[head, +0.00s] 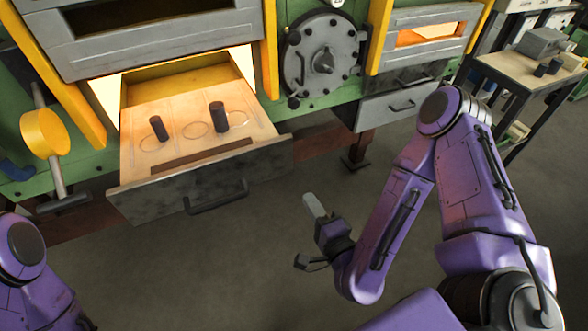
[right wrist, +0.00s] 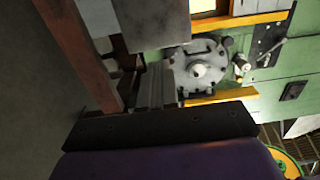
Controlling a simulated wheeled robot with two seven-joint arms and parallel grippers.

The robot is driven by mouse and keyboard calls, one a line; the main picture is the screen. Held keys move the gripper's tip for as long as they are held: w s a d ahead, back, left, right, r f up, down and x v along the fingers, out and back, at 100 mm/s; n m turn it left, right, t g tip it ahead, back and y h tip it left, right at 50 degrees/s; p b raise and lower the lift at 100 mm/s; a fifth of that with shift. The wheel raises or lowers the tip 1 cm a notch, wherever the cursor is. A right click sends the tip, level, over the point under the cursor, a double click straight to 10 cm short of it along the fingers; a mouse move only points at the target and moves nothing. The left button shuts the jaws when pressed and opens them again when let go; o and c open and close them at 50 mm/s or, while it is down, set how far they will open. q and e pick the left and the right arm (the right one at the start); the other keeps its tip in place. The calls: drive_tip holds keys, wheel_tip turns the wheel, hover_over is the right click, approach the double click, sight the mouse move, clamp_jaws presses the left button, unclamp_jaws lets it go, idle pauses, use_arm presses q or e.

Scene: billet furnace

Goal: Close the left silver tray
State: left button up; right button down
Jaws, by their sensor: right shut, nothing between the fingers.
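The left silver tray (head: 185,185) is pulled out from the furnace in the head view. It has a dark grey front with a black bar handle (head: 216,197). Two dark cylinders (head: 219,117) (head: 159,128) stand upright on its pale, ring-marked bed. My right gripper (head: 313,206) is in front and to the right of the tray, apart from it. It is shut and empty, and its fingers also show in the right wrist view (right wrist: 158,84). My left gripper is out of view; only part of my left arm shows at the lower left.
A round bolted grey hatch (head: 322,60) is right of the tray. A second silver tray (head: 397,106) with a handle sits further right. A side table (head: 520,66) is at the upper right. The floor before the tray is clear.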

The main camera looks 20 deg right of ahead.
drive_tip(key=b, duration=0.6)
approach(287, 156)
drive_tip(key=w+p, duration=0.2)
drive_tip(key=w, duration=0.4)
drive_tip(key=shift+p, duration=0.4)
drive_tip(key=shift+w, duration=0.45)
